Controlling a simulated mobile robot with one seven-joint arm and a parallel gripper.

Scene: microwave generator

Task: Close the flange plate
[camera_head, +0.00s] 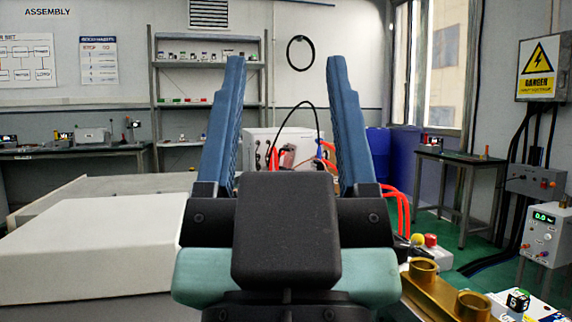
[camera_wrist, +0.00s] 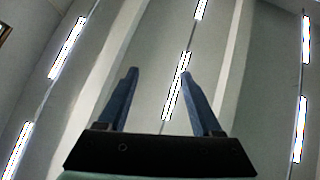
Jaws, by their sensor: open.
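My gripper (camera_head: 287,64) stands upright in the middle of the head view, with its two blue fingers wide apart and nothing between them. In the wrist view my gripper (camera_wrist: 158,73) is also open and empty, against the ceiling. A brass-coloured metal part (camera_head: 424,293) with two round raised collars is at the lower right of the head view, right of and below my gripper. I cannot tell whether the flange plate is part of it. My gripper does not appear to touch it, and hides much of the middle of the scene.
A white box with cables (camera_head: 258,147) stands behind my gripper. Red hoses (camera_head: 401,206) and a red button (camera_head: 431,240) are right of it. A large pale block (camera_head: 95,245) fills the lower left. Green floor (camera_head: 440,205) shows at right, before a dark table (camera_head: 458,161).

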